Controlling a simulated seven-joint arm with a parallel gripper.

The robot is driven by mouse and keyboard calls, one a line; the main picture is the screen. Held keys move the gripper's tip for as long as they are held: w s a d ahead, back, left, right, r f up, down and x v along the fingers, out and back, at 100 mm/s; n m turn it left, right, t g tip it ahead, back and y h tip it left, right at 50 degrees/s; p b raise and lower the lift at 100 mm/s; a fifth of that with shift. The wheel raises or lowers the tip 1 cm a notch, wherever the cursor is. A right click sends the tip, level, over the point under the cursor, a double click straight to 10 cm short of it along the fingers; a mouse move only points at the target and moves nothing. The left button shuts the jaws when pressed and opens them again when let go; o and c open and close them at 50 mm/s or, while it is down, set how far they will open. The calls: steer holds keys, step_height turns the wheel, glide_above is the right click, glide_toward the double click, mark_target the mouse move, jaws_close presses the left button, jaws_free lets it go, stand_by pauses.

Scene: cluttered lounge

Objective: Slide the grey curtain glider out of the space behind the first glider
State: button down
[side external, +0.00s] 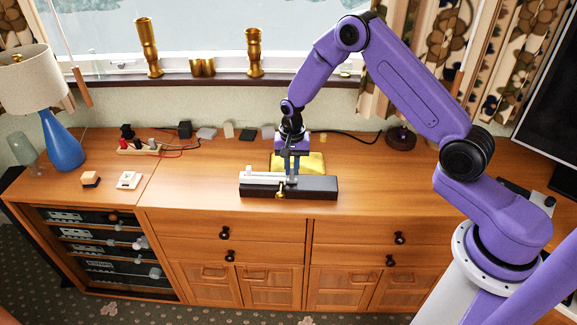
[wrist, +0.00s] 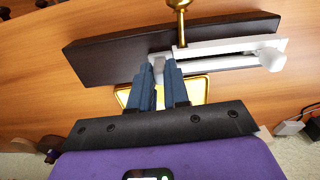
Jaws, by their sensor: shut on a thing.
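A white curtain rail (wrist: 225,50) is fixed along a dark block (wrist: 110,55); in the side external view the block (side external: 318,188) lies on the wooden cabinet top. A white round end piece (wrist: 270,60) sits at one end of the rail. My gripper (wrist: 160,68) is at the rail's other end, fingers pointing at it. It is shut on a small grey piece, the grey glider (wrist: 158,65), mostly hidden between the blue fingertips. In the side external view my gripper (side external: 292,178) reaches down to the block. I cannot make out the first glider.
A gold knob on a stem (wrist: 181,6) stands at the block's front. A yellow-gold tray (side external: 313,162) lies just behind the block. A blue lamp (side external: 62,142), a socket strip (side external: 138,147) and small items stand left. The front cabinet top beside the block is clear.

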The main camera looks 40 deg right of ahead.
mark_target(296, 180)
steer(key=shift+s+d, duration=0.4)
stand_by(0.5)
steer(key=shift+r, duration=0.15)
steer(key=shift+r, duration=2.9)
